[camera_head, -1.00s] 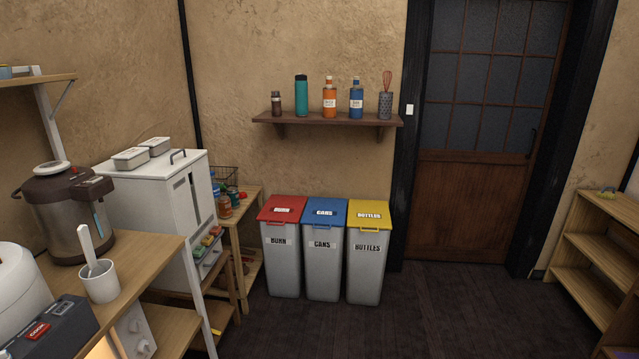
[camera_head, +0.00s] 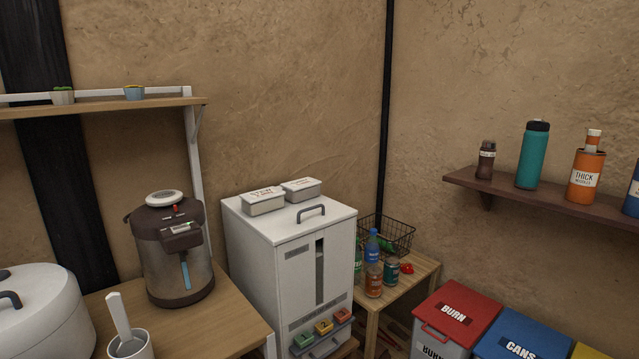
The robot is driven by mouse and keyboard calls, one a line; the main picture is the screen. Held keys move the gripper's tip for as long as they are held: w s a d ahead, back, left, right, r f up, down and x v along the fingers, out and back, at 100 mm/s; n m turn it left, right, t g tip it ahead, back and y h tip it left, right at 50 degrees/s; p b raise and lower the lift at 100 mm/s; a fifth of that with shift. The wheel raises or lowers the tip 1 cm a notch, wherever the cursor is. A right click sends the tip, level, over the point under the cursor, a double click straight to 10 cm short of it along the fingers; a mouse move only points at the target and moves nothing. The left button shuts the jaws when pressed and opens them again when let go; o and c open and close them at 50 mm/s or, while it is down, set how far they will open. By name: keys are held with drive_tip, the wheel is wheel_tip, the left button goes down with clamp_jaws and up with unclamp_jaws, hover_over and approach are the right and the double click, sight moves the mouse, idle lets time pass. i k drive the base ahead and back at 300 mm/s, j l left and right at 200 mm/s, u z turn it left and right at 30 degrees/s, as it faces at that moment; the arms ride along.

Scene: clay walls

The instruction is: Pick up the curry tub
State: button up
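Two white lidded tubs stand side by side on top of a white cabinet (camera_head: 290,260). The front-left tub (camera_head: 263,201) and the back-right tub (camera_head: 300,189) both have dark lettering on their lids. The lettering is too small to read surely, so I cannot tell which, if either, is the curry tub. Both are upright, with a grey cabinet handle to their right. My gripper is not in view.
A hot-water pot (camera_head: 172,250), a white rice cooker (camera_head: 45,310) and a cup (camera_head: 130,345) stand on the wooden counter at left. Bottles and a wire basket (camera_head: 392,233) are on a low stand (camera_head: 425,268). Lidded bins, including a red one (camera_head: 460,312), stand at lower right.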

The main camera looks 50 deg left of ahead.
sight(297, 190)
drive_tip(key=i+u, duration=0.4)
drive_tip(key=i+l+u, duration=0.15)
drive_tip(key=i+u, duration=0.2)
drive_tip(key=i+l+u, duration=0.2)
drive_tip(key=u, duration=0.2)
drive_tip(key=i+l+u, duration=0.4)
drive_tip(key=k+j, duration=0.05)
